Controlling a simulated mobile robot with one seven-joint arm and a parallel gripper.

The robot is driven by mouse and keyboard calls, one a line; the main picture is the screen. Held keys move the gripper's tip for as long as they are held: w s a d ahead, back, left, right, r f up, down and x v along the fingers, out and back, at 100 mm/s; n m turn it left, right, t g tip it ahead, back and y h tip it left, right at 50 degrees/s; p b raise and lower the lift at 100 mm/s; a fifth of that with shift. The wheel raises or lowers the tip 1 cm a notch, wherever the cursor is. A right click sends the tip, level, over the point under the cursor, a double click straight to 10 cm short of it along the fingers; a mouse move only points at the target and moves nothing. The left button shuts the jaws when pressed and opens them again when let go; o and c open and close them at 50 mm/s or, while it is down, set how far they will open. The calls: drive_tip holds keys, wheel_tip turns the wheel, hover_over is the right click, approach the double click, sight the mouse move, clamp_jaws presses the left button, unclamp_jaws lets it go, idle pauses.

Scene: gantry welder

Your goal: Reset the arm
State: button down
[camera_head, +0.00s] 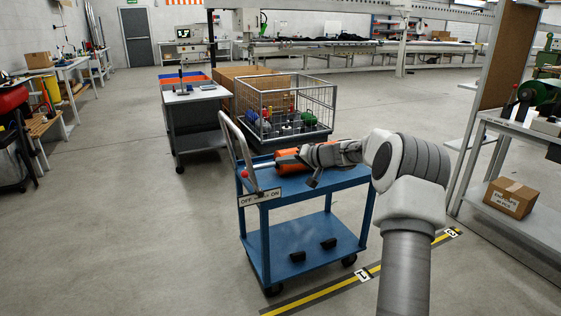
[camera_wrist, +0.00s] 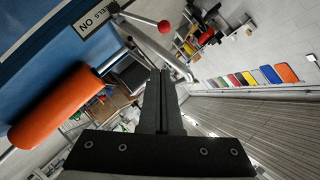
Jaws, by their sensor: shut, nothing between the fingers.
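My arm reaches left from its shoulder (camera_head: 410,165) over a blue cart (camera_head: 305,238), and its hand end hangs above the cart's top shelf. In the wrist view my gripper (camera_wrist: 160,75) has its dark fingers together, with nothing held between them. An orange cylinder (camera_head: 289,164) is by the hand on the cart's top; part of it is hidden by the arm. In the wrist view the orange cylinder (camera_wrist: 60,105) shows to the left of the fingers, apart from them.
A lever with a red ball (camera_head: 244,173) and an OFF/ON sign (camera_head: 260,198) are at the cart's left end. A wire-mesh cage (camera_head: 318,101) stands behind it. A bench (camera_head: 530,130) and cardboard box (camera_head: 510,197) are at the right. Floor left of the cart is open.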

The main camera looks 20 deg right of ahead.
idle(0.3)
drive_tip(key=s+a+r+n+g, duration=0.1)
drive_tip(key=s+a+r+g, duration=0.15)
drive_tip(key=s+a, duration=0.4)
drive_tip(key=s+a+r+n+g+h, duration=0.1)
drive_tip(key=s+a+r+n, duration=0.1)
drive_tip(key=s+a+r, duration=0.35)
drive_tip(key=s+a+r+n+g, duration=0.1)
drive_tip(key=s+a+r+g, duration=0.1)
drive_tip(key=s+a, duration=0.55)
drive_tip(key=s+f+h, duration=0.2)
drive_tip(key=s+h, duration=0.1)
drive_tip(key=s, duration=1.1)
drive_tip(key=s+f+h, duration=0.2)
drive_tip(key=s, duration=1.3)
wheel_tip(320, 180, up, 22)
drive_tip(key=p, duration=2.2)
drive_tip(key=shift+w+a+r+n+g, duration=0.25)
drive_tip(key=shift+w+a+n+g, duration=0.05)
drive_tip(key=shift+a+g, duration=0.1)
